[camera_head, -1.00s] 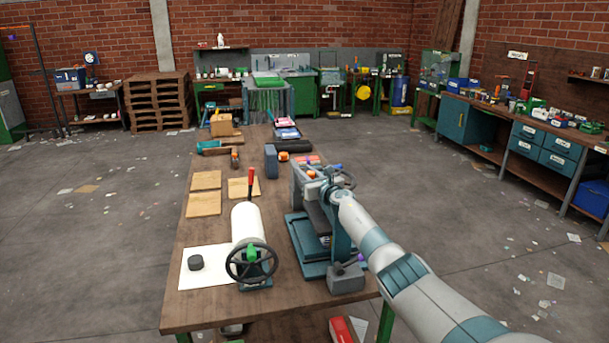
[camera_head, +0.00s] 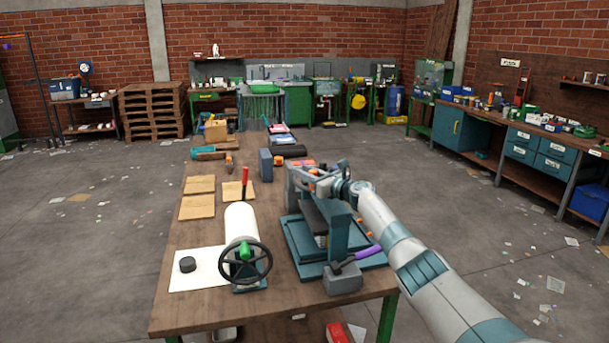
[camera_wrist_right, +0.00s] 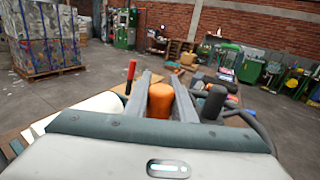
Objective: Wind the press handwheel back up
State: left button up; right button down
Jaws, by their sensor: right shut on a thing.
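The teal press (camera_head: 338,238) stands on the right side of the wooden bench, with a wide base plate. My right gripper (camera_head: 303,176) is at the top of the press, its arm coming in from the lower right. In the right wrist view its two fingers (camera_wrist_right: 158,92) stand either side of an orange knob (camera_wrist_right: 161,103) and are shut on it. Part of a dark curved rim (camera_wrist_right: 262,130) shows right of the fingers, seemingly the press handwheel. In the head view my wrist and gripper hide most of this wheel. My left gripper is out of view.
A white roller (camera_head: 240,221) with a black handwheel (camera_head: 232,277) stands left of the press. A purple-handled lever (camera_head: 368,252) sticks out at the press's front right, close under my arm. Wooden boards (camera_head: 196,207) lie at the left. A red-handled tool (camera_head: 244,183) stands upright behind the roller.

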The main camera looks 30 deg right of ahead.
jog(key=shift+d, duration=0.15)
jog(key=c, duration=1.5)
grip_release()
jog(key=shift+s, duration=0.1)
